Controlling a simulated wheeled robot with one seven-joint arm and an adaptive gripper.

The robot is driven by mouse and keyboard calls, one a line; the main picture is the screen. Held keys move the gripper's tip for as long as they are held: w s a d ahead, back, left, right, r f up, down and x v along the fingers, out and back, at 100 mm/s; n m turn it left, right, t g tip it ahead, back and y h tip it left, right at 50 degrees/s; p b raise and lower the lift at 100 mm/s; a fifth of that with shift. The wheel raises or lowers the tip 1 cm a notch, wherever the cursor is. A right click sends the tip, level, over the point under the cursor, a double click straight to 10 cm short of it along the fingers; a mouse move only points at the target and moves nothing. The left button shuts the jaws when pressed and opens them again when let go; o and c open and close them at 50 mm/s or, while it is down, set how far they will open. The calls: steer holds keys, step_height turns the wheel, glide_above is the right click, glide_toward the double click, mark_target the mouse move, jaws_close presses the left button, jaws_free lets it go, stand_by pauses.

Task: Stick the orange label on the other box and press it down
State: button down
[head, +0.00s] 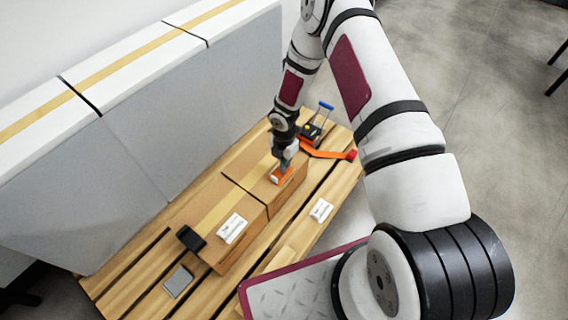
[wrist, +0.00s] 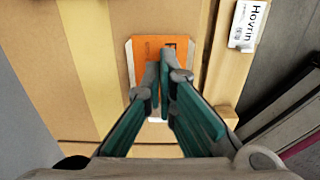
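The orange label (head: 281,175) with a white edge is at the far box (head: 267,160), to the right of its yellow tape strip. In the wrist view the label (wrist: 146,47) lies behind my fingertips and looks flat against the cardboard; I cannot tell if it touches all over. My gripper (head: 285,165) points down at the label. In the wrist view its fingertips (wrist: 158,78) are close together over the label and hide its middle. The near box (head: 205,222) bears a white label (head: 231,228) on its top.
Both boxes stand on a wooden pallet (head: 125,285) beside a grey partition (head: 150,125). A white printed card (head: 321,210) lies on the slats. A black object (head: 190,238), a grey plate (head: 178,281) and an orange tool (head: 322,151) are also on the pallet.

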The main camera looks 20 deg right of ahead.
steer(key=shift+f+b, duration=0.55)
steer(key=shift+f, duration=0.2)
stand_by(0.6)
stand_by(0.4)
steer(key=shift+r+p, duration=2.1)
steer(key=shift+r, duration=0.95)
